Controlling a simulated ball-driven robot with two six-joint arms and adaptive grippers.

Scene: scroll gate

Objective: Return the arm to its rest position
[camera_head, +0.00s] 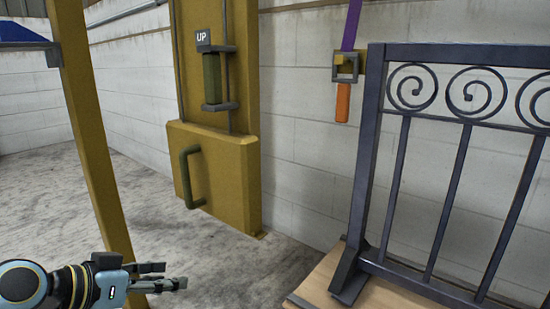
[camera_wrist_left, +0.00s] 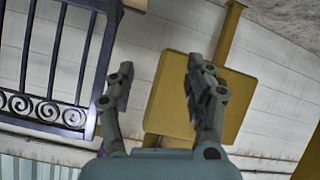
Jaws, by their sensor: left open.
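My left gripper (camera_head: 160,276) is at the lower left in the head view, its fingers pointing right. It is open and empty, and apart from everything near it. In the left wrist view its two fingers (camera_wrist_left: 158,92) stand apart, with a yellow panel (camera_wrist_left: 170,75) behind them and nothing between them. My right gripper shows in neither view.
A yellow post (camera_head: 90,130) stands just behind my left gripper. Beyond it is a yellow column (camera_head: 243,95) with a green handle (camera_head: 186,180) and an UP sign (camera_head: 203,37). A dark scroll gate (camera_head: 395,190) stands on a wooden base (camera_head: 375,295) at right. A purple strap (camera_head: 350,25) hangs on the wall.

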